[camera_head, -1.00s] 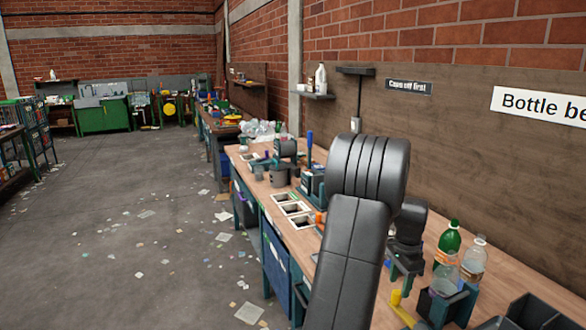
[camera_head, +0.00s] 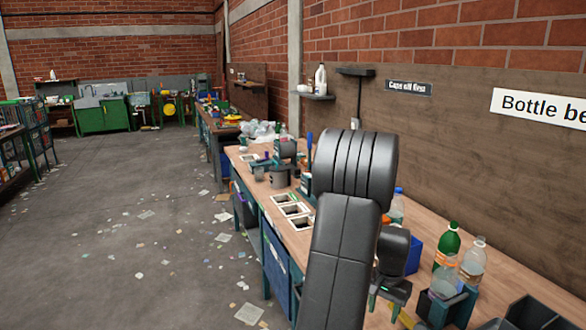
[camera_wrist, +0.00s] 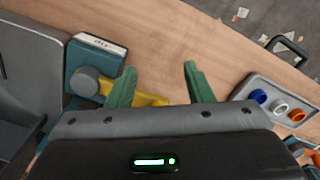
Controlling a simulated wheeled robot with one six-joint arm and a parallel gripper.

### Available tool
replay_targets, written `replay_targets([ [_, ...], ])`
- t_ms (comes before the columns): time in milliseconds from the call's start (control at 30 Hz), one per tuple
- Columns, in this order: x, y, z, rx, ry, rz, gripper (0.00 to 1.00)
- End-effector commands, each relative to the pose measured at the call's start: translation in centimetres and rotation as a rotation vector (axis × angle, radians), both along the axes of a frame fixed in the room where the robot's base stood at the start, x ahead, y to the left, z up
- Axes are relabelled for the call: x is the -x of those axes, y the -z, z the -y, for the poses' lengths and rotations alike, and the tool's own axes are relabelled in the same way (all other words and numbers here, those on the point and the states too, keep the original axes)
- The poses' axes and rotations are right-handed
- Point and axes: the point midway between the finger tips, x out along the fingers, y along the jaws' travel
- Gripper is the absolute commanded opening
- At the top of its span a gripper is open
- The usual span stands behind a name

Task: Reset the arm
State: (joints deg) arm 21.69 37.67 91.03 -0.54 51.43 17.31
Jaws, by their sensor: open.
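My arm rises in front of the workbench (camera_head: 490,265) in the head view, and my gripper (camera_head: 385,303) hangs low over the bench, partly hidden. In the wrist view my gripper (camera_wrist: 158,72) has its two green fingers spread wide. Bare wood shows between the fingertips. A yellow handle (camera_wrist: 150,99) on a teal block with a grey knob (camera_wrist: 84,80) lies behind and beside the left finger. I cannot tell whether they touch.
A tray with blue, white and orange rings (camera_wrist: 280,104) is right of the fingers. A green bottle (camera_head: 448,246) and clear bottles (camera_head: 473,261) stand right of my gripper. A blue bin (camera_head: 413,254) is behind it. Square openings (camera_head: 291,210) lie left of my arm.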

Motion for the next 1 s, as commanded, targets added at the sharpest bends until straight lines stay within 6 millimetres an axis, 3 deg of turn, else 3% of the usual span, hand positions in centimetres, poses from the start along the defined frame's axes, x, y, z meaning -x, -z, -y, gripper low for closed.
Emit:
replay_targets([
  [500,4.0,-0.1,-1.3,-0.001,-0.407,-0.001,0.47],
  [1000,7.5,-0.1,-1.0,-0.001,-0.766,-0.001,0.47],
])
